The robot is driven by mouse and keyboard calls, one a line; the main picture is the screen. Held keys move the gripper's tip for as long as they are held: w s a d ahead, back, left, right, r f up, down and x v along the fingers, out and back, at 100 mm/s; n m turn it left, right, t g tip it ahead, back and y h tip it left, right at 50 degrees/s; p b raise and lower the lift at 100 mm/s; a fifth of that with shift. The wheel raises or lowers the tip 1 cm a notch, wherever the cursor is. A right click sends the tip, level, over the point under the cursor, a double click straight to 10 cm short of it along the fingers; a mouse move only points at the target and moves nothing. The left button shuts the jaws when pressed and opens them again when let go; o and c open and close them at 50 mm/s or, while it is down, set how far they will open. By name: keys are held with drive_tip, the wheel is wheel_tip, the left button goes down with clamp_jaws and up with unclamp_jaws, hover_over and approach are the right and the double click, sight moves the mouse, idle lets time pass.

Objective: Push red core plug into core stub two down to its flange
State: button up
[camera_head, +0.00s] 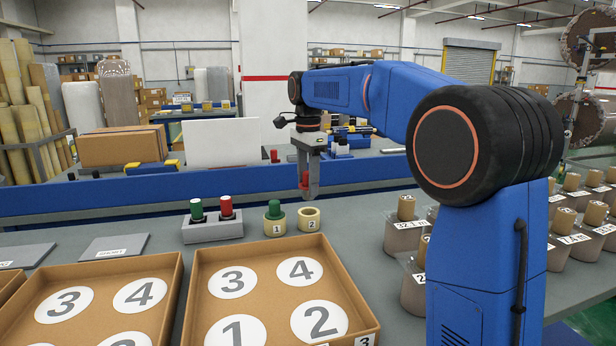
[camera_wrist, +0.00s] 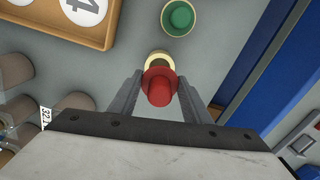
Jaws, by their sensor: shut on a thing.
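My gripper (camera_head: 309,192) points straight down and is shut on the red core plug (camera_head: 304,180). In the wrist view the red core plug (camera_wrist: 160,92) sits between the two fingers (camera_wrist: 158,84), its wide flange showing around the knob. Core stub two (camera_head: 309,222) is a short tan ring labelled 2 on the table. It stands just below the fingertips, with a small gap in the head view. In the wrist view core stub two (camera_wrist: 158,57) is partly hidden behind the plug, so its bore and the exact alignment cannot be told.
Core stub one (camera_head: 274,227) holds a green plug (camera_head: 274,208) just left of stub two. A grey holder (camera_head: 213,231) with a green and a red plug stands further left. Cardboard trays (camera_head: 190,290) lie in front; wrapped rolls (camera_head: 408,232) stand right. A blue rail (camera_head: 120,197) runs behind.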

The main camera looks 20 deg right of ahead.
drive_tip(key=shift+f, duration=2.8)
drive_tip(key=shift+f, duration=0.2)
drive_tip(key=shift+r, duration=0.15)
drive_tip(key=shift+r, duration=3.1)
